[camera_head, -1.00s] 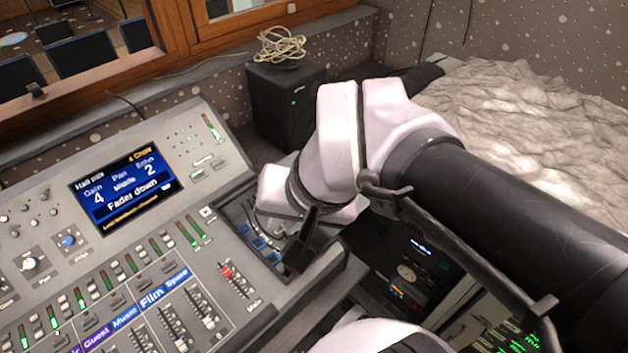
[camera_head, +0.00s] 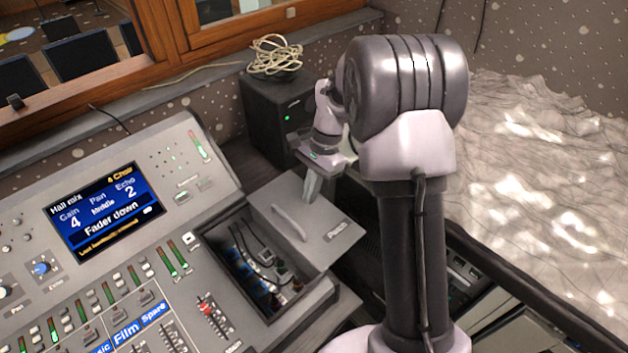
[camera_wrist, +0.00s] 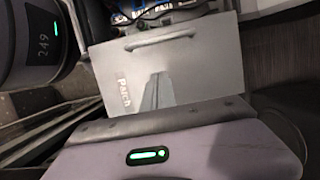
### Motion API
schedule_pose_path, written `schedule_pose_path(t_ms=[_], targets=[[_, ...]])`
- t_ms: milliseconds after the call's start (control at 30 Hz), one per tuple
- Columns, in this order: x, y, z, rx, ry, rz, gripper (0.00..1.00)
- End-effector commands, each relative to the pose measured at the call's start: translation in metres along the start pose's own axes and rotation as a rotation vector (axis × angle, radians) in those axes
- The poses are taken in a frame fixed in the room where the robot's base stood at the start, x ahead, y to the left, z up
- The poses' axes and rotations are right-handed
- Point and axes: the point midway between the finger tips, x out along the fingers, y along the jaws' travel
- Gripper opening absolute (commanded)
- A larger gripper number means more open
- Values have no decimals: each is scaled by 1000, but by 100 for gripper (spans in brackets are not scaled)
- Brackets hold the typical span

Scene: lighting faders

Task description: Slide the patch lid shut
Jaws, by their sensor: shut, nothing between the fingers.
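The patch lid (camera_head: 338,212) is a flat grey panel marked "Patch", with a bar handle (camera_head: 291,222) near its left edge. It lies to the right of the patch compartment (camera_head: 219,264), which is open and shows dark cables and blue sockets. My gripper (camera_head: 310,190) is shut and empty, pointing down at the far part of the lid, right of the handle. I cannot tell whether the fingertips touch the lid. In the wrist view, the lid (camera_wrist: 205,60) fills the middle, the handle (camera_wrist: 160,38) lies beyond my fingers (camera_wrist: 155,90), and part of the compartment (camera_wrist: 125,15) shows at the top.
The mixing desk with its screen (camera_head: 106,211) and a red fader (camera_head: 207,309) lies left of the compartment. A black speaker (camera_head: 262,108) with a coiled cable (camera_head: 275,55) stands behind. Crumpled grey sheeting (camera_head: 545,170) lies at right.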

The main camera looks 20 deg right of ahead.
Motion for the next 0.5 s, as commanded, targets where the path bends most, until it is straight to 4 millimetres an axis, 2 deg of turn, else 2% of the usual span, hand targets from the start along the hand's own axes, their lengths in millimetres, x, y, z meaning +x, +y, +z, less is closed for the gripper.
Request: schedule_pose_path(t_ms=[33, 100, 300, 500], targets=[[14, 0, -1, -1, -1, 2, 0], [25, 0, 5, -3, -1, 1, 0], [34, 0, 29, -2, 0, 0, 0], [36, 0, 36, -2, 0, 0, 0]])
